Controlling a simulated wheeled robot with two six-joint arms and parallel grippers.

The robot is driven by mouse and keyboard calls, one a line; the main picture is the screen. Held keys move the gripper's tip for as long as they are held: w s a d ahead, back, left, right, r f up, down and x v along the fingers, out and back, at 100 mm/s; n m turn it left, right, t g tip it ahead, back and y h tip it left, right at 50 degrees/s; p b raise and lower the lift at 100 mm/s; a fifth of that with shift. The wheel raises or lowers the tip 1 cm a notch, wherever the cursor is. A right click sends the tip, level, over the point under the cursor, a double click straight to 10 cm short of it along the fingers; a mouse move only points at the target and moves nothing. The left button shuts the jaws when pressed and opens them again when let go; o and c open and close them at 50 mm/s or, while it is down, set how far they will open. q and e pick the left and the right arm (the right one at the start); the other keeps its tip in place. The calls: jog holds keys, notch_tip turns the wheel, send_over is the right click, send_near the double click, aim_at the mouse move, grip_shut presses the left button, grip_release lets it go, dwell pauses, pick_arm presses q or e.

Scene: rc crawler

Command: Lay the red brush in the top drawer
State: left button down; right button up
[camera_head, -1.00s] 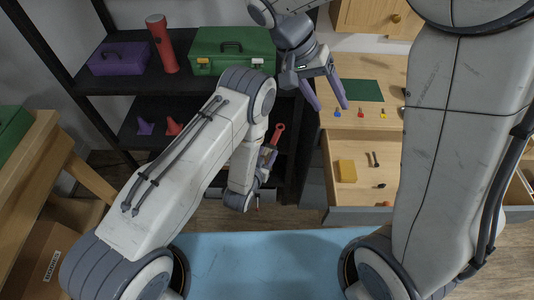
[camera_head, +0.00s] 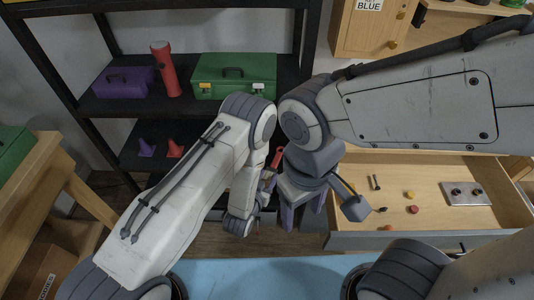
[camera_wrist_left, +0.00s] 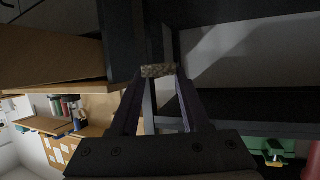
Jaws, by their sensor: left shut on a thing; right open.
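The red brush (camera_head: 277,157) shows its red handle end beside my left gripper (camera_head: 268,180). My left gripper is shut on it, low in front of the black shelf. In the left wrist view a brown bristly strip (camera_wrist_left: 158,70) sits between the fingertips. Most of the brush is hidden. The open drawer (camera_head: 430,177) is at the right, pulled out beneath the desk top. My right gripper (camera_head: 303,208) is open and empty, fingers down, at the drawer's left side, close to the right of my left gripper.
The drawer holds a metal plate with two knobs (camera_head: 467,194), dark bolts (camera_head: 374,182) and small round pieces (camera_head: 412,210). A bare patch lies between them. The black shelf (camera_head: 130,104) carries a purple box (camera_head: 123,82), a red flashlight (camera_head: 166,70) and a green toolbox (camera_head: 234,76).

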jog(key=shift+s+a+n+y, duration=0.25)
jog(key=shift+a+n+y, duration=0.5)
jog(key=shift+a, duration=0.35)
